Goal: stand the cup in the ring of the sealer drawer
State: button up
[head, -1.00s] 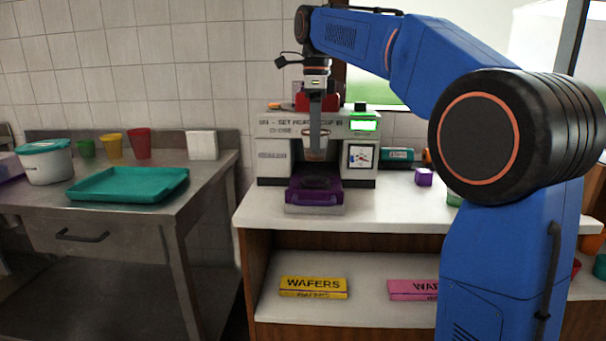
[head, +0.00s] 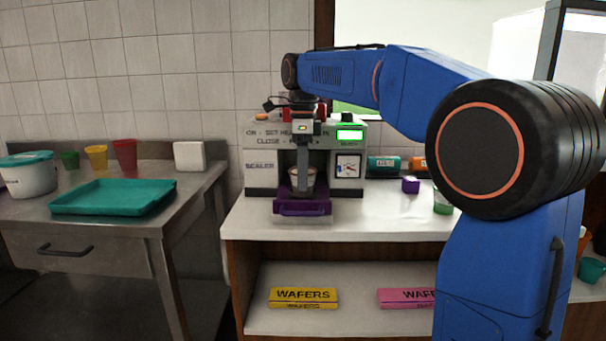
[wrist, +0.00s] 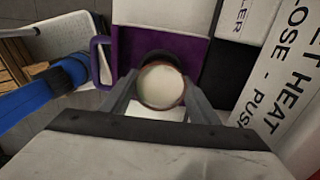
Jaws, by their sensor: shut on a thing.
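The cup (head: 309,181) is small and pale and sits low in front of the sealer (head: 262,176), above or in its drawer. My gripper (head: 302,186) is shut on the cup, with one finger on each side of it in the wrist view, where the cup (wrist: 161,87) shows from above. The purple drawer (head: 302,208) is pulled out, and it also shows in the wrist view (wrist: 133,43). A dark edge of the ring (wrist: 155,55) shows beyond the cup; the rest is hidden under it. I cannot tell whether the cup's base is seated.
The sealer has a lit green display (head: 350,135). A small purple block (head: 410,185) and a green-based cup (head: 442,203) stand to its right on the white counter (head: 365,222). A teal tray (head: 112,197) lies on the steel table at left.

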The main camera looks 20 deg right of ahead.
jog(key=o, duration=1.2)
jog(key=shift+f, duration=0.1)
jog(key=shift+c, duration=0.2)
notch_tip(320, 180, up, 12)
jog(key=s+d+f+n+t, duration=0.2)
jog(key=s+f+n, duration=0.8)
jog(key=s+f, duration=0.6)
jog(key=s+d+f+n+t, duration=0.2)
jog(key=s+d+f+n, duration=0.3)
jog(key=s+f+n, duration=0.6)
jog(key=s+f, duration=0.6)
jog(key=f, duration=0.1)
jog(key=shift+s+f+n+t, duration=0.2)
jog(key=shift+f+n+t, duration=0.1)
jog(key=shift+t, duration=0.1)
